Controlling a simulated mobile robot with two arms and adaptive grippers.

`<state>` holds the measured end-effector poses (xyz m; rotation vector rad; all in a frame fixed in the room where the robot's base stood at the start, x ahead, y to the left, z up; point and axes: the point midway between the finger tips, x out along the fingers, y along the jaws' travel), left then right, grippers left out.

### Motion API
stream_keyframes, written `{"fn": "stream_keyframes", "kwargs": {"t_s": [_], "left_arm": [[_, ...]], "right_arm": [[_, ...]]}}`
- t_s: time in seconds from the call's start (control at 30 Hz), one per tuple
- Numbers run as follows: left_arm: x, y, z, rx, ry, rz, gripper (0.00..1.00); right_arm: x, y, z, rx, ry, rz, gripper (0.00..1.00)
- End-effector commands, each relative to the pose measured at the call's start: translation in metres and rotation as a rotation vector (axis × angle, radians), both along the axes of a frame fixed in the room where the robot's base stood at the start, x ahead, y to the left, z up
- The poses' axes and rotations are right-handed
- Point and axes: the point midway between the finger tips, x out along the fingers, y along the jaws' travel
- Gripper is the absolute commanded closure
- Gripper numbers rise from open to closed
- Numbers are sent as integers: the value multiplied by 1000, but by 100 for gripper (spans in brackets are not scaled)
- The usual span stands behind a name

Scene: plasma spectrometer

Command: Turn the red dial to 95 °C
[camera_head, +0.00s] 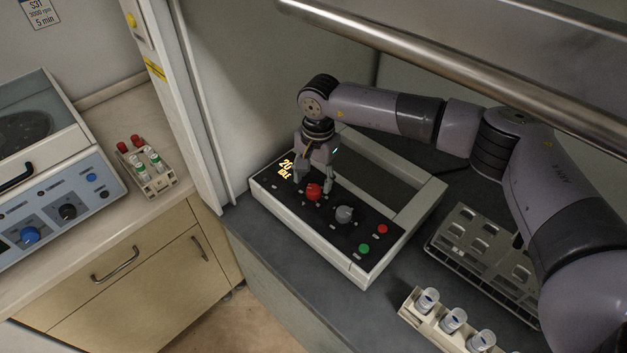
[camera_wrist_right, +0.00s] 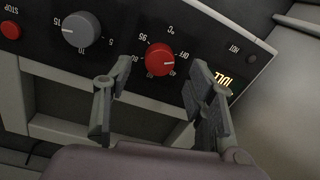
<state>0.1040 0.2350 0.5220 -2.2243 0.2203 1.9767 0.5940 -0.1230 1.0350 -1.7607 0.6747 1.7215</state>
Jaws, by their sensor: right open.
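The red dial (camera_head: 314,192) sits on the black front panel of a white heater-like device (camera_head: 335,255). In the right wrist view, the red dial (camera_wrist_right: 159,60) has printed marks around it, including OFF and 95. Its white pointer line lies towards the OFF side; the exact setting is hard to tell. The lit display (camera_head: 285,170) reads 20 and IDLE. My right gripper (camera_head: 314,180) points down over the dial, open. In the right wrist view, its fingers (camera_wrist_right: 160,75) are on either side of the dial with gaps, apparently not touching it. My left gripper is out of view.
A grey dial (camera_head: 345,214), a green button (camera_head: 364,248) and a red button (camera_head: 382,229) share the panel. A metal rack (camera_head: 480,250) and a vial holder (camera_head: 425,318) stand at right. A metal bar (camera_head: 440,65) crosses above my right arm.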

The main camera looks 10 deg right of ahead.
Motion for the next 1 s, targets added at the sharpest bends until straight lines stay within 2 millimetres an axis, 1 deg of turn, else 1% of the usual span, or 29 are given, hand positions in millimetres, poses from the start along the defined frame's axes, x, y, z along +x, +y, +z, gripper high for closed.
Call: {"fn": "stream_keyframes", "kwargs": {"t_s": [0.03,0.13,0.3,0.43,0.63,1.0], "left_arm": [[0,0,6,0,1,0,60],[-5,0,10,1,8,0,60],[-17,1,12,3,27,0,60],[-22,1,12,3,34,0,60],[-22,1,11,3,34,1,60],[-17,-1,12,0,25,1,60]], "right_arm": [[-1,0,-7,-2,4,-1,49],[0,1,-22,0,3,-1,49],[1,1,-37,-1,1,0,49],[2,1,-40,-1,-1,0,49],[2,1,-40,-1,-1,0,50],[2,1,-39,-1,-1,0,75]]}}
